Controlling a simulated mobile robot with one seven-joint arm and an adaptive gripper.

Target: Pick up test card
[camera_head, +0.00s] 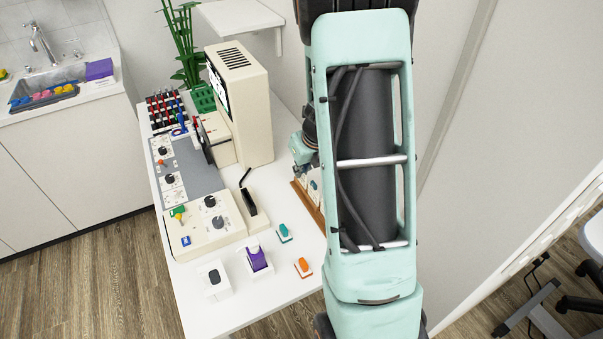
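I cannot tell for sure which thing is the test card. A small white card with a teal piece (284,233) and one with an orange piece (302,267) lie flat on the white table (215,309), apart from each other. Small pale pieces (314,191) stand in a wooden holder (317,213) at the table's right side, partly hidden by my arm. My gripper (301,172) is low, at the far end of this holder. Its fingers are small and partly hidden, so I cannot tell whether they are open, shut or touching anything.
A beige machine with a screen (243,104) and a control panel with knobs (206,221) fill the table's back and left. A white block with a purple top (257,260) and one with a black top (214,278) stand at the front. A wall shelf (240,15) hangs behind.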

